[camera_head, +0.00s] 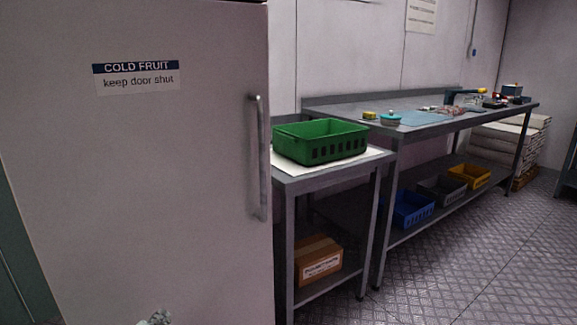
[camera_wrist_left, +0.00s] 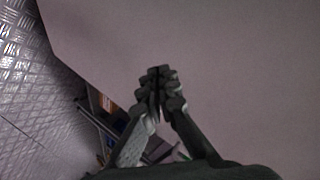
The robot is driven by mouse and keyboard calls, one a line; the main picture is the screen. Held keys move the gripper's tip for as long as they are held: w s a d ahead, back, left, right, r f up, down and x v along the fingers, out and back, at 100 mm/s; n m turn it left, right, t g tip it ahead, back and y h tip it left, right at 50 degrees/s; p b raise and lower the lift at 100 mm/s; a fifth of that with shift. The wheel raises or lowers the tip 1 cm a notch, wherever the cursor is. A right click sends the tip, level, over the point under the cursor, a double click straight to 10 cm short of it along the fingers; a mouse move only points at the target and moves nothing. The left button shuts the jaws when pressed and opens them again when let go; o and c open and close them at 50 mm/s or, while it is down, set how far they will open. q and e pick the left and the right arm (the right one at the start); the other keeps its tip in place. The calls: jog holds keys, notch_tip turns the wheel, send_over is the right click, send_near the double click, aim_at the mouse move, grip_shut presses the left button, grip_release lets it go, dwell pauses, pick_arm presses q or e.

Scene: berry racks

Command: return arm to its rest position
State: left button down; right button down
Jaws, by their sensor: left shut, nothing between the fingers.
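My left gripper (camera_wrist_left: 160,85) is shut and empty in the left wrist view, its two fingers meeting at the tips. A pale flat surface, which looks like the cold fruit door, fills the picture behind it; I cannot tell whether they touch. In the head view only a small grey piece of the gripper (camera_head: 155,318) shows at the bottom edge, in front of the white door. The door (camera_head: 150,180) reads "COLD FRUIT keep door shut" and has a vertical grey handle (camera_head: 258,158) on its right side. My right gripper is in neither view.
A green crate (camera_head: 322,153) stands on a small metal table (camera_head: 335,175) right of the door. A cardboard box (camera_head: 318,262) lies on its lower shelf. A long workbench (camera_head: 430,128) stands beyond, with blue, grey and yellow crates below. The patterned floor (camera_head: 470,260) at right is clear.

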pick_arm(q)
jog(key=s+f+n+g+h, duration=0.1)
jog(key=s+f+n+g, duration=0.2)
jog(key=s+f, duration=0.6)
jog(key=s+f+n+g, duration=0.2)
jog(key=s+f+g, duration=0.4)
jog(key=s, duration=1.1)
notch_tip(320, 180, down, 4)
jog(key=shift+d+f+n+g+h+p, duration=0.25)
jog(key=shift+d+n+g+h+p, duration=0.05)
jog(key=shift+d+n+h+p, duration=0.1)
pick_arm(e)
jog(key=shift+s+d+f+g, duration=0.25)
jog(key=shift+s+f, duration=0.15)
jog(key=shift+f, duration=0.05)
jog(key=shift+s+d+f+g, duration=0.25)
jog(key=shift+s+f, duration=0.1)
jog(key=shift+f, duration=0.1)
pick_arm(q)
jog(key=shift+w+a, duration=0.15)
jog(key=shift+a, duration=0.05)
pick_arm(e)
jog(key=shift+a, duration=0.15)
